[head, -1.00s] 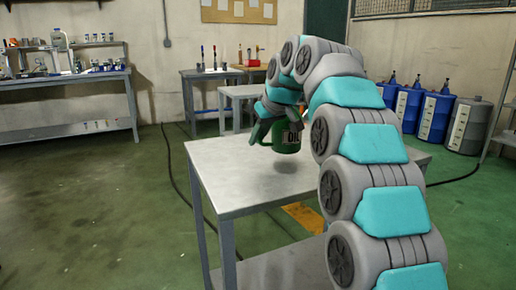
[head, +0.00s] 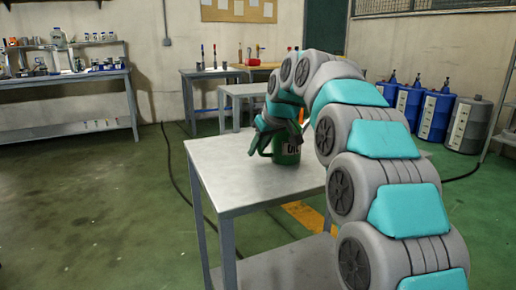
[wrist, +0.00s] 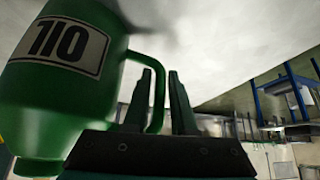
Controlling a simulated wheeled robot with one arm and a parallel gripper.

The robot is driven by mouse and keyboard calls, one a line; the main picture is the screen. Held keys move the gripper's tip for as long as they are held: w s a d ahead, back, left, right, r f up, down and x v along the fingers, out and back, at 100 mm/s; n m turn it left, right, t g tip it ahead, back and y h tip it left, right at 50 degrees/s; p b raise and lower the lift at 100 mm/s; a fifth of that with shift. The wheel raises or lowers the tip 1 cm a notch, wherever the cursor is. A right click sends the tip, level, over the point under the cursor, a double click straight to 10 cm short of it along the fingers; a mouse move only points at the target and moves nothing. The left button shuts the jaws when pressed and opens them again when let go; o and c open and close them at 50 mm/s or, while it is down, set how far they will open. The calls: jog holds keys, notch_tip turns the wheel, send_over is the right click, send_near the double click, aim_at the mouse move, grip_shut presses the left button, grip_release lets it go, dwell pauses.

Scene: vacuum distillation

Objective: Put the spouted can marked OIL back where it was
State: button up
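The green can marked OIL (head: 287,153) stands upright on the near metal table (head: 232,188), partly hidden by my gripper. In the wrist view the can (wrist: 62,92) fills the left side, upside down in the picture, with its label showing. My gripper (head: 275,139) is at the can, on its handle side. In the wrist view my gripper's two fingers (wrist: 162,78) stand on either side of the can's handle (wrist: 158,100), with a gap showing, so it looks open around the handle. The spout is not clear.
The left part of the near table is clear. A smaller table (head: 243,91) stands behind it. A shelf bench with bottles (head: 65,80) is at the far left, and blue drums (head: 435,117) stand along the right wall. A cable lies on the floor.

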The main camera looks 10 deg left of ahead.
jog(key=shift+o, duration=1.4)
jog(key=v, duration=1.2)
jog(key=shift+d, duration=0.1)
